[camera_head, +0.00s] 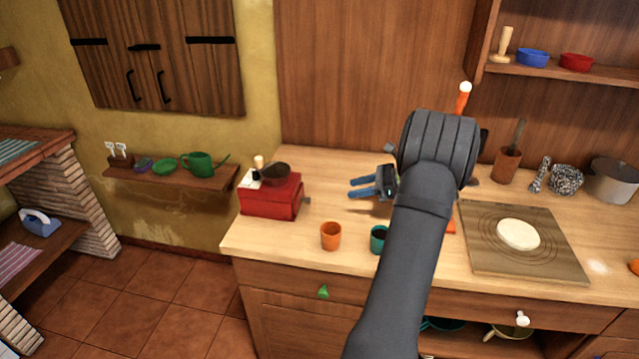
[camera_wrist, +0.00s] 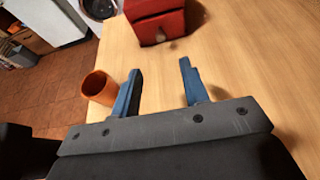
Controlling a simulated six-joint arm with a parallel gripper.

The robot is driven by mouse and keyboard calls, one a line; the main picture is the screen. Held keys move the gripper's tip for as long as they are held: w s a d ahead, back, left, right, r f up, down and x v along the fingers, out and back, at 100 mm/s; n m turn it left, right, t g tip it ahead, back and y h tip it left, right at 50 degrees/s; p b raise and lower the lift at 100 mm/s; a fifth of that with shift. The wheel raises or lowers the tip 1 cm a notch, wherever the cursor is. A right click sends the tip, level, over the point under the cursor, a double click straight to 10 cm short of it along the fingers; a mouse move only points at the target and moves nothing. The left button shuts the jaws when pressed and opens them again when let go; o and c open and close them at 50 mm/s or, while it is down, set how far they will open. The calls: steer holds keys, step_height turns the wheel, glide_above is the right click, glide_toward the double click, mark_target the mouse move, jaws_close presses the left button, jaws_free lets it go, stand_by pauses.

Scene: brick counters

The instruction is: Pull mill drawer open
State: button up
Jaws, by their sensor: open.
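The mill (camera_head: 270,196) is a red box with a dark bowl and a crank handle on top, near the left end of the wooden counter. Its red drawer front (camera_wrist: 170,24) shows at the top of the wrist view and looks closed. A small drawer knob (camera_wrist: 160,38) sticks out of it; the knob also shows in the head view (camera_head: 307,201). My gripper (camera_head: 352,187) is open and empty, right of the mill, with its blue fingers pointing at it. In the wrist view, the knob lies beyond the gap between the fingertips (camera_wrist: 160,67), apart from them.
An orange cup (camera_head: 331,236) stands in front of the mill; in the wrist view it is close beside the left finger (camera_wrist: 100,88). A teal cup (camera_head: 379,240) stands beside my arm. A board with dough (camera_head: 518,234) lies right. Bare counter separates gripper and mill.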

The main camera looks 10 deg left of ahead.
mark_target(310, 198)
steer(key=x, duration=1.5)
steer(key=shift+r, duration=0.1)
jaws_close()
